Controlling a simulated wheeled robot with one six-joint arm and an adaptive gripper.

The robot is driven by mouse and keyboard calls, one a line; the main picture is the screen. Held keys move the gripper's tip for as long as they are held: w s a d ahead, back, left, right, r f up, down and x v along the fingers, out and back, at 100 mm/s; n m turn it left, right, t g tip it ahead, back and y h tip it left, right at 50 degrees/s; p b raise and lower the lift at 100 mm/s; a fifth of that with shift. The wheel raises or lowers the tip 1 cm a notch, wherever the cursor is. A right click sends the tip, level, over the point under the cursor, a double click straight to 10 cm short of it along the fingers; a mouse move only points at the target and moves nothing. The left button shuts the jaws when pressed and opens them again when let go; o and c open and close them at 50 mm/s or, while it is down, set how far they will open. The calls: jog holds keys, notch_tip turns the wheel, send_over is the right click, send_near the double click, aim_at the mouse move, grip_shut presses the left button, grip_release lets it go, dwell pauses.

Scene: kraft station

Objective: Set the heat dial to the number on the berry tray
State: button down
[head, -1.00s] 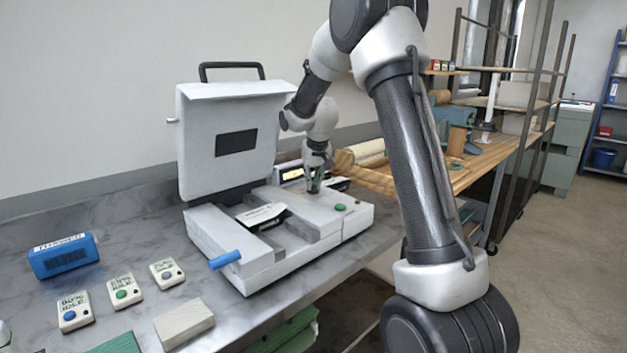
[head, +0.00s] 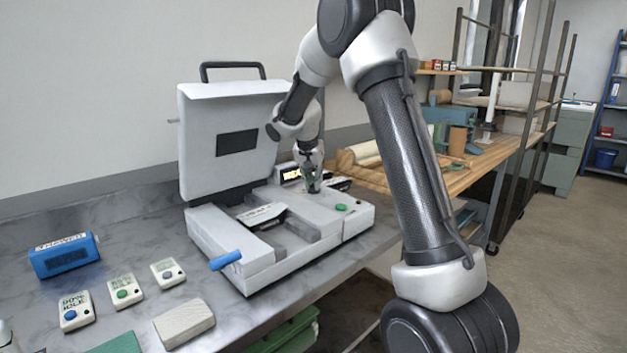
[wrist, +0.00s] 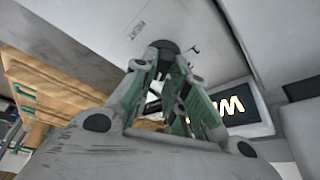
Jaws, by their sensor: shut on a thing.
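The open machine (head: 235,260) stands on the marble counter with its lid (head: 225,110) raised. My gripper (head: 313,187) points down at the back right of its top. In the wrist view its green fingers (wrist: 163,65) are closed around a dark round dial (wrist: 168,46), beside printing that looks like "HEAT". In the head view the dial is hidden by my fingers. A lit display (head: 290,176) is just behind and left of the gripper; its wording is partly covered. A black-and-white labelled pack (head: 262,214) lies in the machine bed; I cannot read a number on it.
A green button (head: 341,207) is right of the gripper. A blue handle (head: 225,261) sticks out at the front. Several small devices (head: 122,291), a blue labelled block (head: 65,257) and a pale block (head: 184,323) lie on the counter at left. A wooden bench (head: 480,155) stands behind right.

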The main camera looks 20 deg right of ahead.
jog(key=shift+s+f, duration=0.2)
jog(key=shift+f, duration=0.2)
jog(key=c, duration=1.4)
grip_release()
jog(key=shift+w, duration=0.1)
jog(key=shift+r, duration=0.25)
jog(key=shift+a+r, duration=0.1)
jog(key=shift+r, duration=0.2)
jog(key=v, duration=1.1)
